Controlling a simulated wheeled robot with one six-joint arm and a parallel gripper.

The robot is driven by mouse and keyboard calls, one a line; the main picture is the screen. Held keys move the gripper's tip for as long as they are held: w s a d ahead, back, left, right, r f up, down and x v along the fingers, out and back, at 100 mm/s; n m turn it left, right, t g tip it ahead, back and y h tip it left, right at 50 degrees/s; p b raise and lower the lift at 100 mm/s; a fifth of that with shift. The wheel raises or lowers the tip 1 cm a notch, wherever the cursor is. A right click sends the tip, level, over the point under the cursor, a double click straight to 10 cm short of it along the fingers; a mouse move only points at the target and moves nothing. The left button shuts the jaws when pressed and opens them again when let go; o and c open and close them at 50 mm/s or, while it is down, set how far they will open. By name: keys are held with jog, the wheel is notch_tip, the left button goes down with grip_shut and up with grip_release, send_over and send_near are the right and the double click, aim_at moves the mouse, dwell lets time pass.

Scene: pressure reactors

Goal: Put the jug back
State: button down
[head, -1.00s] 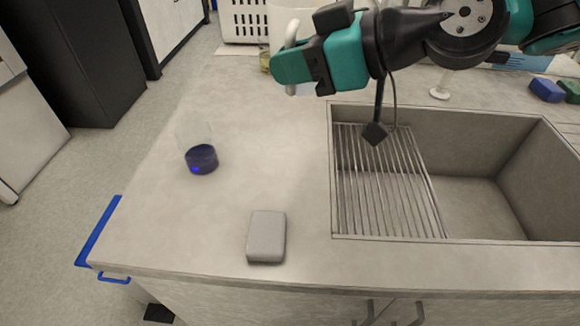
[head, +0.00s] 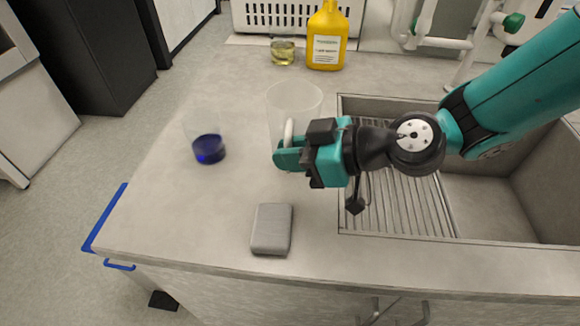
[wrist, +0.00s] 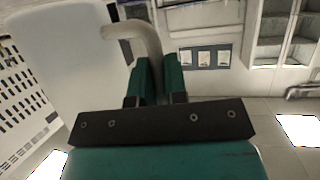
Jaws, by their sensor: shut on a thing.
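The jug (head: 295,98) is a pale, translucent vessel with a whitish handle. In the head view it stands upright in appearance over the counter, left of the sink. My gripper (head: 286,155) is shut on the jug's handle. In the wrist view the jug (wrist: 60,60) fills the upper left, and its curved handle (wrist: 135,35) runs down between the two teal fingers (wrist: 160,82). My gripper hides part of the jug's lower side in the head view. I cannot tell whether the jug's base touches the counter.
A beaker of dark blue liquid (head: 208,149) stands to the left. A grey block (head: 271,229) lies near the front edge. A yellow bottle (head: 327,38) and a small glass of yellowish liquid (head: 283,51) stand behind. The sink (head: 480,190) with its drying rack (head: 415,205) is at right.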

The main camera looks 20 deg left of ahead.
jog(key=shift+f, duration=1.75)
jog(key=shift+f, duration=0.2)
jog(key=c, duration=1.1)
grip_release()
jog(key=shift+c, duration=0.2)
jog(key=shift+r, duration=0.1)
jog(key=shift+r, duration=0.25)
jog(key=s+d+r+m+h, duration=0.3)
jog(key=d, duration=0.6)
jog(key=s+d+r+m+h+b, duration=0.1)
jog(key=s+d+r+m+h, duration=0.2)
jog(key=d, duration=0.6)
jog(key=s+d+r+m+h+b, duration=0.1)
jog(key=s+d+r+m+h, duration=0.2)
jog(key=d, duration=0.6)
jog(key=shift+d+r+m, duration=0.25)
jog(key=shift+r+m, duration=0.15)
jog(key=shift+m, duration=0.8)
